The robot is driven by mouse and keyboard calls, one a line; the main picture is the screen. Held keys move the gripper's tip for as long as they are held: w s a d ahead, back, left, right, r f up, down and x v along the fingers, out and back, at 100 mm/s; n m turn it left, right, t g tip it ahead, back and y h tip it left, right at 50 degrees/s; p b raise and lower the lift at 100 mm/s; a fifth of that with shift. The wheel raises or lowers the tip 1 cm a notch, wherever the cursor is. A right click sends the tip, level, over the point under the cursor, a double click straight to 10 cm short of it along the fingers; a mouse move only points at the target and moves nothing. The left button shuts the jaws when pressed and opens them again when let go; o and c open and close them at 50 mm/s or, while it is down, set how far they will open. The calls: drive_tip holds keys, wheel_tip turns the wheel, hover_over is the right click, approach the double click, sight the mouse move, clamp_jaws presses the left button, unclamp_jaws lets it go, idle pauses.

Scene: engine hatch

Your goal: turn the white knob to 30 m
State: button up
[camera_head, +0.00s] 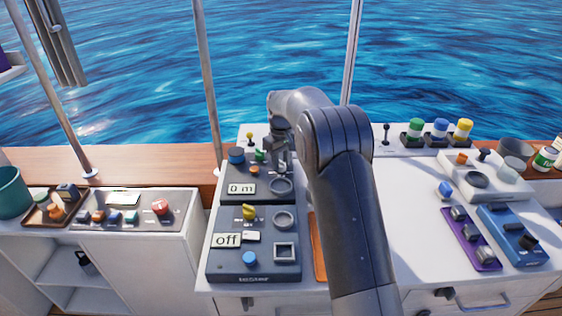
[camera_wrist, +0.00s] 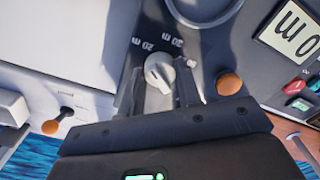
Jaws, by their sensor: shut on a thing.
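The white knob (camera_wrist: 158,73) sits on a dark grey panel between the two dark fingers of my gripper (camera_wrist: 158,88), which is shut on it. Small printed metre marks, one reading 20 m, stand by the knob; they appear upside down or tilted, and I cannot tell exactly where the knob points. The display (camera_wrist: 292,30) reads 0 m, and it also shows in the head view (camera_head: 241,188). In the head view my gripper (camera_head: 282,165) reaches down at the back of the panel and hides most of the knob.
A yellow knob (camera_head: 249,212), an off display (camera_head: 226,240) and a blue button (camera_head: 249,259) lie on the nearer panel. A blue knob (camera_head: 236,155) is left of my gripper. An orange knob (camera_wrist: 229,83) is close beside the fingers.

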sight(281, 161)
drive_tip(key=m, duration=1)
drive_tip(key=shift+m, duration=0.3)
idle(0.4)
drive_tip(key=o, duration=1)
wheel_tip(281, 161, up, 11)
drive_tip(key=shift+f, duration=0.1)
